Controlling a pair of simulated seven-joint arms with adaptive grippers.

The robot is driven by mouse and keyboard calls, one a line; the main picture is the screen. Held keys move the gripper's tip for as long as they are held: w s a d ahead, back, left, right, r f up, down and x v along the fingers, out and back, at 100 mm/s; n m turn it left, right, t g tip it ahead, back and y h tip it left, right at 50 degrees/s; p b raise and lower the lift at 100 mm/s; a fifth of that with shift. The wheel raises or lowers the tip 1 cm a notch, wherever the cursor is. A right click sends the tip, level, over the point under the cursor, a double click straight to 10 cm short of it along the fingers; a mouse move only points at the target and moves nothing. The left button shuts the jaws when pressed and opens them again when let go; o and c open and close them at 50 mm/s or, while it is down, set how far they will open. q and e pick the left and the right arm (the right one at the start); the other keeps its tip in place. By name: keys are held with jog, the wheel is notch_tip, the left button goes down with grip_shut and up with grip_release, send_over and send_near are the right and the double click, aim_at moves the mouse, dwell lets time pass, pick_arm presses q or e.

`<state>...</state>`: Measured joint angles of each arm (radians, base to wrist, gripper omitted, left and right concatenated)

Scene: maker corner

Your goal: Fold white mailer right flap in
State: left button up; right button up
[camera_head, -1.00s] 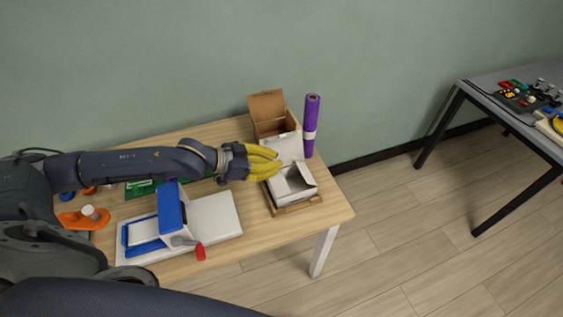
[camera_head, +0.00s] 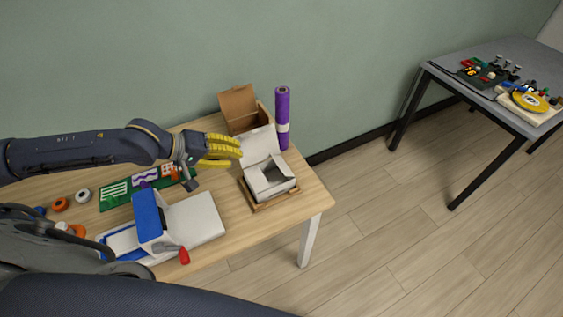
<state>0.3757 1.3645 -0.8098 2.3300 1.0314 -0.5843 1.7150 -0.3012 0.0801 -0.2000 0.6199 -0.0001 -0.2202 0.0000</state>
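The white mailer (camera_head: 284,186) is a small open box in a shallow wooden tray (camera_head: 258,207) near the table's right end. Its lid (camera_head: 258,143) stands up at the back, leaning away. Pale inner panels show at the box opening; I cannot tell exactly how far the right flap is folded. My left gripper (camera_head: 224,150), with yellow fingers, hovers left of the raised lid. Its fingers look apart and empty, with a small gap to the mailer. My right gripper is not in view.
An open brown carton (camera_head: 240,108) and an upright purple roll (camera_head: 283,112) stand behind the mailer. A blue and white device with a red knob (camera_head: 184,257) sits at front left. A green mat (camera_head: 116,195) lies behind it. A grey table (camera_head: 455,62) stands apart at right.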

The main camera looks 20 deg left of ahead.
aim_at(276, 162)
pick_arm(q)
jog(key=n, duration=0.3)
jog(key=shift+d+f+n, duration=0.1)
jog(key=shift+f+n, duration=0.1)
jog(key=shift+n, duration=0.1)
jog(key=x, duration=1.7)
jog(key=shift+f, duration=0.25)
grip_shut()
